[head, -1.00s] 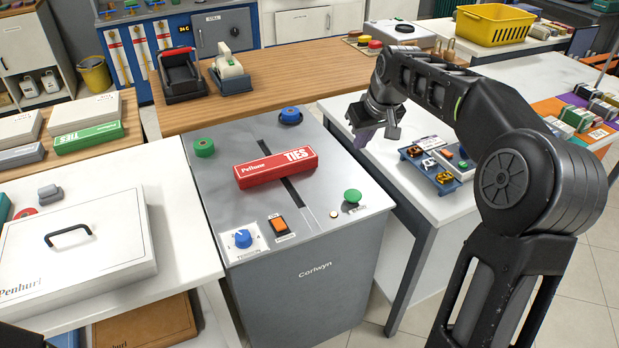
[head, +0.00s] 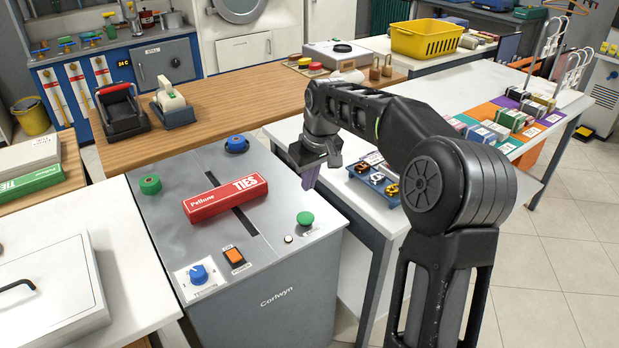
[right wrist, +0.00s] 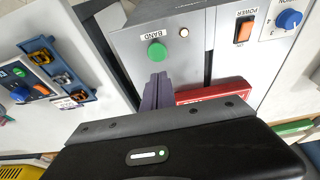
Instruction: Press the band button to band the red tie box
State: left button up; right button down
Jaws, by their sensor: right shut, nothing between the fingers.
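The red tie box (head: 225,197) lies across the dark slot on top of the grey banding machine (head: 160,228). It also shows partly in the right wrist view (right wrist: 212,93), behind my gripper. The green band button (head: 306,219) stands at the machine's right front corner. In the right wrist view the band button (right wrist: 157,52) sits beside its BAND label, just beyond my fingertips. My right gripper (head: 306,188) is shut and empty, pointing down, close to the button and apparently just above or behind it. Contact cannot be told. My left gripper is not in view.
An orange power switch (head: 235,257) and a blue knob (head: 199,273) are on the machine's front edge. A blue tray (head: 376,180) with small items lies on the white table to the right.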

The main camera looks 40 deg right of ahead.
aim_at(304, 216)
jog(key=x, duration=0.7)
jog(key=s+x, duration=0.1)
jog(key=x, duration=0.2)
jog(key=shift+f+p, duration=0.35)
jog(key=shift+f, duration=0.15)
